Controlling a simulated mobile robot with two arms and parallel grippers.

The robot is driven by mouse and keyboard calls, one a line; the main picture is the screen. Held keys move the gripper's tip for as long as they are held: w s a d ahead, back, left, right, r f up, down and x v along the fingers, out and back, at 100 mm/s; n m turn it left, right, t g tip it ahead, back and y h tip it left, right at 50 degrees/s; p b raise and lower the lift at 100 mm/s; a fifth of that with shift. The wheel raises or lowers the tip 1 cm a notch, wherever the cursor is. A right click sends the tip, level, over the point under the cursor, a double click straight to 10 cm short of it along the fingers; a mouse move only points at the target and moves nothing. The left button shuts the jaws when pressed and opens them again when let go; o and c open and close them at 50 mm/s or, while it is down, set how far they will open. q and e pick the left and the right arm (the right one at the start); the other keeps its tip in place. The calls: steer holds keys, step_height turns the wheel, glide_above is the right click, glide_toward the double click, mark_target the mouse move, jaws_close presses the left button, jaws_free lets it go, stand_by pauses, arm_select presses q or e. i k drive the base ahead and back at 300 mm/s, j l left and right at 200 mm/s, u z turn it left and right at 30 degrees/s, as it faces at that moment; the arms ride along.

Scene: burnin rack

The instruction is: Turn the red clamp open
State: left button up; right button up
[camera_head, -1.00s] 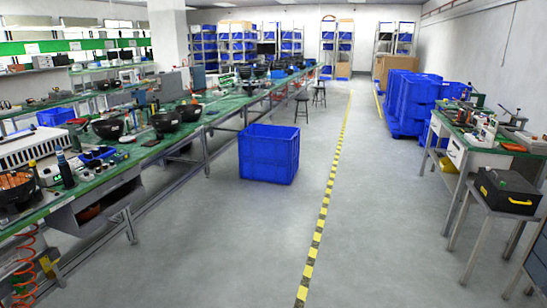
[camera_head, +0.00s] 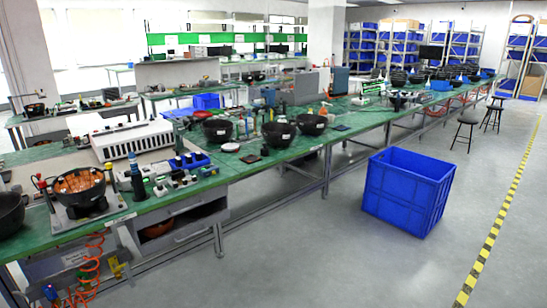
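No red clamp can be made out in the head view; the small tools on the benches are too small to tell apart. Neither of my grippers is in view.
A long green workbench (camera_head: 245,165) with black bowls (camera_head: 278,134) and a white machine (camera_head: 131,140) runs along the left. A blue crate (camera_head: 407,192) stands on the floor, with stools (camera_head: 466,130) behind it. Grey floor (camera_head: 330,260) is clear in front, beside a yellow-black line (camera_head: 492,232).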

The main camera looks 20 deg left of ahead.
mark_target(42, 183)
steer(key=i+j+u, duration=0.3)
steer(key=u, duration=0.15)
steer(key=i+j+u, duration=0.2)
steer(key=i+u, duration=0.95)
steer(key=u, duration=0.15)
steer(key=i+l+u, duration=0.2)
steer(key=i+u, duration=0.2)
